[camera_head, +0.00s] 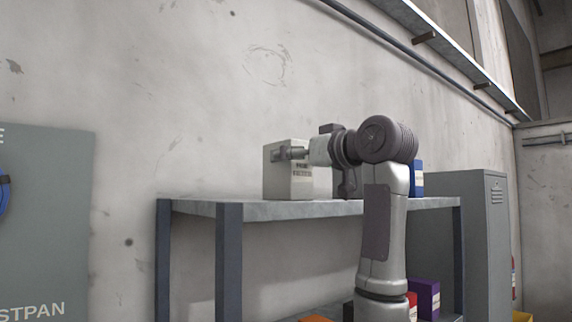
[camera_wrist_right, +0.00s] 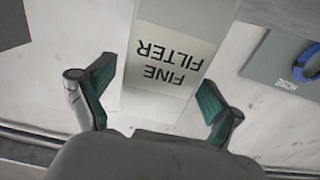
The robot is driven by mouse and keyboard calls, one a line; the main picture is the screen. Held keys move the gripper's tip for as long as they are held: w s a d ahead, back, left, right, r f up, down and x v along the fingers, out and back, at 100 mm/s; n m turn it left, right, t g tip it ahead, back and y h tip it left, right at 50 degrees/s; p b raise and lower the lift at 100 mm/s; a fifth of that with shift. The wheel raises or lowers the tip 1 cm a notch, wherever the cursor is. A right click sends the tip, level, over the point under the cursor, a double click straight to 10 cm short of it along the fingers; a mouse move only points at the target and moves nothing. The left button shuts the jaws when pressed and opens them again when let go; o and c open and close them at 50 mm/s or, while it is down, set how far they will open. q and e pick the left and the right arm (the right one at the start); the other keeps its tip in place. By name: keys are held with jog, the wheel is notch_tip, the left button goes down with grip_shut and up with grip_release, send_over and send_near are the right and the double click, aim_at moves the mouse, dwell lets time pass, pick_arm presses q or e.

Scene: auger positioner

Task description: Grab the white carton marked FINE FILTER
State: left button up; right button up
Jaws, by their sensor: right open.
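The white carton (camera_head: 287,182) stands upright near the left end of the top shelf in the head view. In the right wrist view the carton (camera_wrist_right: 172,40) shows the words FINE FILTER upside down. My right gripper (camera_head: 281,154) overlaps the carton's upper part in the head view. In the wrist view my right gripper (camera_wrist_right: 155,88) is open, with one green-padded finger on each side of the carton and a visible gap at the left finger. Whether the right finger touches it I cannot tell. My left gripper is not in view.
The shelf unit (camera_head: 300,209) stands by a concrete wall. A blue box (camera_head: 417,178) is further right on top, partly behind my arm. A purple box (camera_head: 425,298) is below. A grey cabinet (camera_head: 492,240) stands at right. A grey panel (camera_head: 45,220) is at left.

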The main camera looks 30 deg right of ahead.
jog(key=w+p, duration=0.2)
jog(key=w, duration=0.1)
jog(key=shift+r, duration=0.35)
jog(key=shift+w+f, duration=0.2)
jog(key=shift+w, duration=0.1)
jog(key=shift+s, duration=0.15)
jog(key=c, duration=1.2)
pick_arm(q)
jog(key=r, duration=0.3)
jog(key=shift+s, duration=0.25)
pick_arm(e)
jog(key=shift+c, duration=0.6)
jog(key=shift+r, duration=0.15)
